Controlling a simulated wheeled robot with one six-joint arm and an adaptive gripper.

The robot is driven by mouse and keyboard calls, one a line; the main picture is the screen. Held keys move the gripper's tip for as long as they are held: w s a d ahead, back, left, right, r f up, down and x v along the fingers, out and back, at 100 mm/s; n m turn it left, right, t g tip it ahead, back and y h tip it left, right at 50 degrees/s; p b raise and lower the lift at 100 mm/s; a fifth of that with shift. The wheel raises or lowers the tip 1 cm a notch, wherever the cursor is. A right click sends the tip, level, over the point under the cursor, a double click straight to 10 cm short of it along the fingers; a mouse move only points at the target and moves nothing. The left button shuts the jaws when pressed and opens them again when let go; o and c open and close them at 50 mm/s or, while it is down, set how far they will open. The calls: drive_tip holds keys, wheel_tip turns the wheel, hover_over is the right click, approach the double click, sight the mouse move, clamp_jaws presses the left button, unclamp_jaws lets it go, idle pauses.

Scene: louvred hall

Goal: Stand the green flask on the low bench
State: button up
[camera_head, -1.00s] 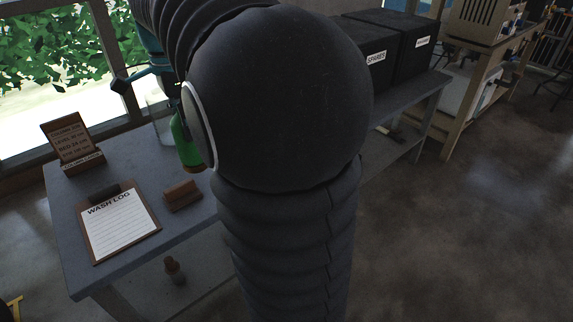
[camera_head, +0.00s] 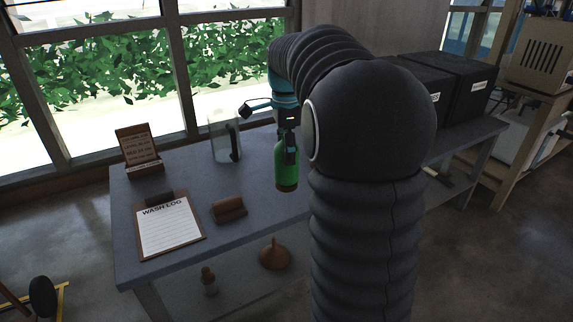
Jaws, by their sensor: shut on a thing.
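The green flask (camera_head: 284,166), upright with a brown base, is in my gripper (camera_head: 291,150). My gripper is shut on its upper part and points downward. The flask shows against the grey bench (camera_head: 248,239); I cannot tell whether its base touches the top or hangs above it. My arm hides the bench's middle right part. Whether this grey bench is the low bench is not marked in view.
On the bench stand a sign on a wooden holder (camera_head: 138,147), a wash log clipboard (camera_head: 170,228), a brown block (camera_head: 229,209), a clear jug (camera_head: 222,139) and black boxes (camera_head: 462,88). A brown funnel (camera_head: 274,255) and small bottle (camera_head: 209,281) are on the lower shelf.

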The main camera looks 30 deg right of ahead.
drive_tip(key=w+d+f, duration=0.1)
drive_tip(key=w+f, duration=0.2)
drive_tip(key=f, duration=0.3)
drive_tip(key=shift+w+d+f, duration=0.2)
drive_tip(key=shift+w+d, duration=0.15)
drive_tip(key=shift+w, duration=0.05)
drive_tip(key=shift+f, duration=0.15)
drive_tip(key=o, duration=1.4)
drive_tip(key=shift+o, duration=0.2)
